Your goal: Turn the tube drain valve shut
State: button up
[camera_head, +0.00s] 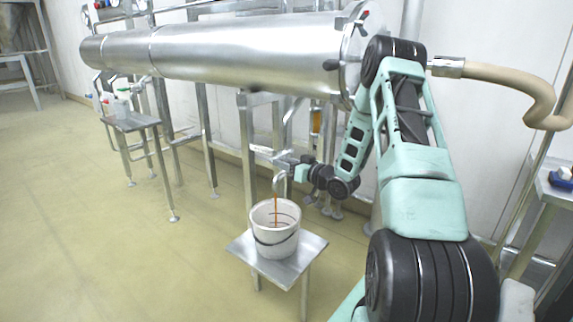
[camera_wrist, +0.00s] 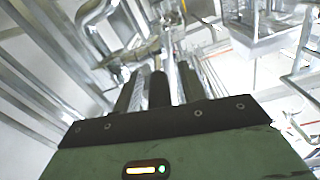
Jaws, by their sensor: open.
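The steel tube (camera_head: 215,52) runs across the upper part of the head view. A drain spout (camera_head: 279,183) hangs below its right part, and a thin brown stream (camera_head: 276,208) runs from it into a white bucket (camera_head: 268,248). My gripper (camera_head: 280,162) reaches in from the right, level with the drain pipe just above the spout. In the wrist view my gripper's dark fingers (camera_wrist: 158,82) are open and point at metal pipework (camera_wrist: 140,52) close ahead. The valve handle is not clearly visible in either view, and I cannot tell whether the fingers touch it.
The bucket stands on a small steel stand (camera_head: 262,264). Steel legs and pipes crowd the space under the tube. A second small table (camera_head: 130,122) with containers stands at left. A beige hose (camera_head: 500,75) hangs at right. The floor at left is clear.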

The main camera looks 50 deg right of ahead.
grip_shut()
jog(key=f+t+b, duration=0.1)
jog(key=b, duration=0.1)
jog(key=shift+f+b, duration=0.2)
jog(key=shift+b, duration=0.15)
jog(key=shift+s+t+b, duration=0.1)
jog(key=shift+t+b, duration=0.5)
jog(key=shift+b, duration=0.3)
grip_release()
jog(key=shift+s, duration=0.1)
